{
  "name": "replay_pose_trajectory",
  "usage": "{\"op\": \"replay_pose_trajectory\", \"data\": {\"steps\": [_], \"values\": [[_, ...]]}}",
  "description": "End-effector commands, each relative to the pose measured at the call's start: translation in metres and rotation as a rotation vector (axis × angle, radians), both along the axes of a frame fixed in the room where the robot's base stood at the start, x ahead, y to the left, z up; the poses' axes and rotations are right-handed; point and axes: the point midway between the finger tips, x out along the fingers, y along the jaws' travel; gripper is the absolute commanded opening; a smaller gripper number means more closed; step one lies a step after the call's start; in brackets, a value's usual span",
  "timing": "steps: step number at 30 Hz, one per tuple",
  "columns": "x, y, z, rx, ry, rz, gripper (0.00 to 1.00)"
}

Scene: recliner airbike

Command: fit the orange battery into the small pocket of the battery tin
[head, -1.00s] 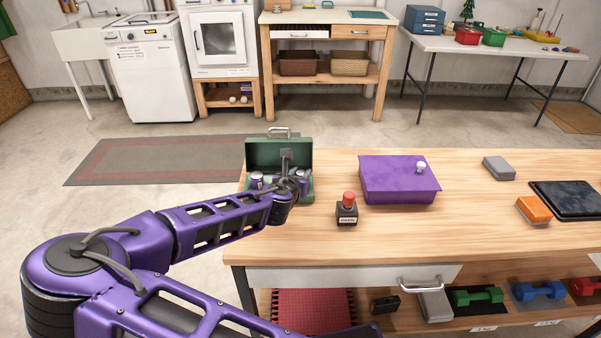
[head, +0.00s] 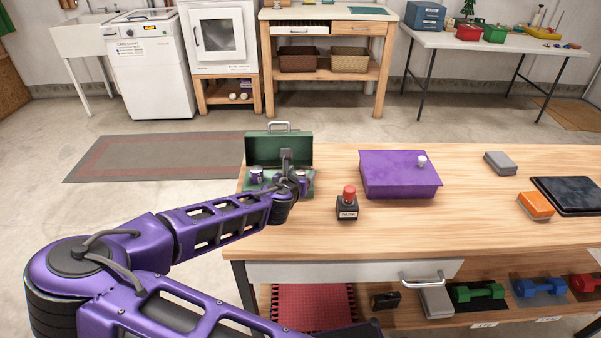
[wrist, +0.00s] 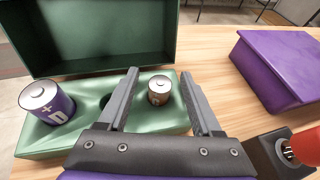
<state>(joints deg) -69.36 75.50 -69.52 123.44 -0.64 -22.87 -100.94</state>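The green battery tin (wrist: 62,141) stands open at the table's left end, its lid raised at the back; it also shows in the head view (head: 263,152). In the wrist view a large purple battery (wrist: 56,112) stands in its left pocket, and a dark round hollow shows in the middle. A small battery with a copper-orange side (wrist: 159,92) stands upright at the tin's right part, apparently sunk in a pocket, with only its upper part showing. My gripper (wrist: 159,76) is open, with one finger on each side of this battery and visible gaps between.
A purple box (wrist: 285,66) stands right of the tin. An orange block (head: 536,204), a grey block (head: 500,163) and a dark pad (head: 568,195) lie farther right. The table's middle front is clear.

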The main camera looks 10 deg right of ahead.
Motion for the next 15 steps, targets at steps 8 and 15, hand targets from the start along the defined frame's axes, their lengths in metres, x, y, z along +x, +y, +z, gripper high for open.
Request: {"op": "replay_pose_trajectory", "data": {"steps": [8,15], "values": [[-0.004,0.002,0.002,0.000,0.000,0.000,0.66],[-0.035,0.019,0.018,0.000,0.000,0.004,0.66]]}}
